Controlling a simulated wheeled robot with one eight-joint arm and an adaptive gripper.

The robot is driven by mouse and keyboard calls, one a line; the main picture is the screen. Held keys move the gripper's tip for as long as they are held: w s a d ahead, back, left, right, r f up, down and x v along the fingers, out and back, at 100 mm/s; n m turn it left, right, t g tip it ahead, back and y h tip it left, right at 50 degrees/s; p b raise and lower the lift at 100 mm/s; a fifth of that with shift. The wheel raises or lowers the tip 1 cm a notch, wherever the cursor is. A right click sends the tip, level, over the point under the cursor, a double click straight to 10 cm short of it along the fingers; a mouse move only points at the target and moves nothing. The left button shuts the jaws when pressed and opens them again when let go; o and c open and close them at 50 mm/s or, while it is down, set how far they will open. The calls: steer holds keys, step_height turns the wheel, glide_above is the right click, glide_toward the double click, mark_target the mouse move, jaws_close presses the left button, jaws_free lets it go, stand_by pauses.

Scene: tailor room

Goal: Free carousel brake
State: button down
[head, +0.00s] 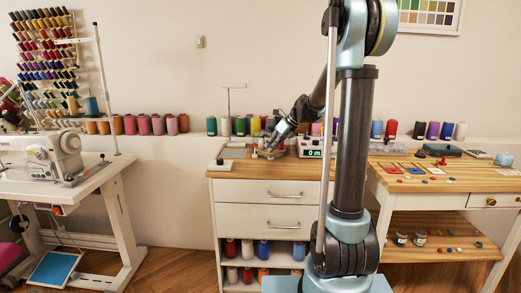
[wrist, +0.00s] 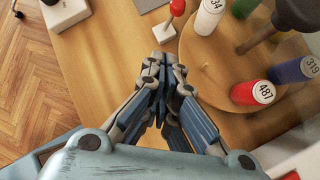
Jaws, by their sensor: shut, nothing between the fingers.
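The carousel is a round wooden disc (wrist: 205,72) with numbered spools on it, at the right of the wrist view. A small lever with a red ball knob (wrist: 177,8) stands beside the disc's edge on a pale base, near the top of the wrist view. I take it to be the brake. My gripper (wrist: 163,58) is shut and empty, its fingertips just short of the lever's base; I cannot tell if they touch it. In the head view my gripper (head: 268,153) is low over the drawer cabinet's top (head: 265,170), and the carousel is mostly hidden behind my arm.
A red spool (wrist: 253,92) and a white spool (wrist: 208,18) stand on the disc, with a dark post (wrist: 295,14) near its middle. A device with a green display (head: 314,150) is right of my gripper. A pale box (wrist: 66,12) sits near the cabinet's edge.

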steer(key=w+v, duration=0.1)
steer(key=v, duration=0.7)
steer(key=s+d+f+n+h, duration=0.1)
steer(key=s+d+n+h, duration=0.15)
steer(key=s+n, duration=0.7)
steer(key=s+d+f+n+h, duration=0.1)
steer(key=s+d+f+n, duration=0.2)
steer(key=s, duration=0.7)
steer(key=s+d+f+n+h, duration=0.2)
steer(key=s+d+f+n, duration=0.1)
steer(key=s+f+n, duration=0.5)
steer(key=s+d+f+n+h, duration=0.1)
steer(key=s+d+f+n, duration=0.2)
steer(key=s, duration=0.9)
step_height(320, 180, down, 3)
steer(key=n, duration=0.3)
steer(key=shift+d+g, duration=0.3)
steer(key=shift+g, duration=0.1)
steer(key=shift+h, duration=0.25)
